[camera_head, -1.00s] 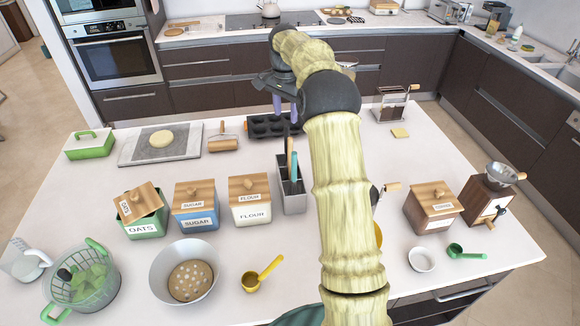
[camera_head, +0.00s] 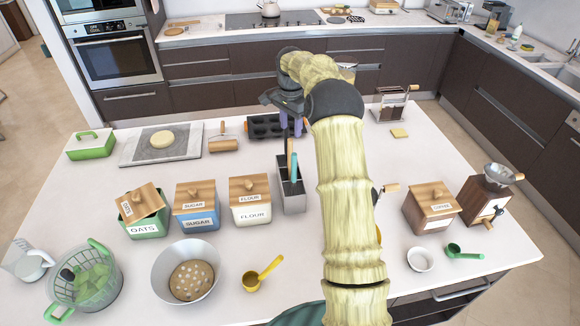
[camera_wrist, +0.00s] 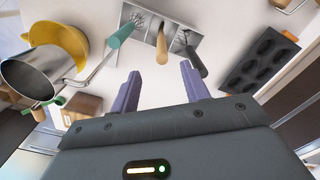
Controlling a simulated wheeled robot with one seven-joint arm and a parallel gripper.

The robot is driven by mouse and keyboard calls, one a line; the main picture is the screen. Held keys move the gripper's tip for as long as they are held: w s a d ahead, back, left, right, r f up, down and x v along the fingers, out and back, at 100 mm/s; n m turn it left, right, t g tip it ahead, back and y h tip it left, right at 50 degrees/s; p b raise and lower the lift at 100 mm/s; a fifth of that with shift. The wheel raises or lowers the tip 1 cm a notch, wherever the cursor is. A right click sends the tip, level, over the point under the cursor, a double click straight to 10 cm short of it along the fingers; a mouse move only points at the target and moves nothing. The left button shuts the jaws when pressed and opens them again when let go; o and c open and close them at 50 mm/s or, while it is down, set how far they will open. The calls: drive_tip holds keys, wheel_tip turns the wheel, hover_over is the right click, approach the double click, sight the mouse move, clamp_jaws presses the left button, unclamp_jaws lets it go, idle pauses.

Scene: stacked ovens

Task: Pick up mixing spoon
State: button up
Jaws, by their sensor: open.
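A grey metal utensil holder (camera_head: 293,198) stands on the island, right of the flour canister. In the wrist view, the holder (camera_wrist: 205,18) has several handles sticking up: a teal handle (camera_wrist: 120,36), a wooden handle (camera_wrist: 162,46) and a dark handle (camera_wrist: 196,62). The mixing spoon's bowl is not visible; I cannot tell for certain which handle is the spoon's. My gripper (camera_head: 291,123) is open and empty above the handles. In the wrist view, the fingers (camera_wrist: 161,88) are apart, with the wooden handle ahead of the gap between them.
A dark muffin tin (camera_head: 265,126) lies behind the holder. The flour canister (camera_head: 250,204) stands to its left, with the sugar (camera_head: 197,207) and oats (camera_head: 143,213) canisters beyond.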

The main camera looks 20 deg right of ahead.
sight(291, 140)
wheel_tip(291, 140, down, 6)
drive_tip(key=shift+s+d+p, duration=0.1)
drive_tip(key=shift+p, duration=0.95)
drive_tip(key=shift+f, duration=0.1)
drive_tip(key=shift+f, duration=0.1)
drive_tip(key=shift+f+p, duration=0.3)
drive_tip(key=shift+p, duration=0.3)
drive_tip(key=shift+w+a+f+p, duration=0.15)
drive_tip(key=shift+f+p, duration=0.5)
drive_tip(key=shift+f, duration=0.45)
drive_tip(key=shift+w+a+f+p, duration=0.1)
drive_tip(key=shift+f+p, duration=0.55)
drive_tip(key=shift+f, duration=0.45)
clamp_jaws()
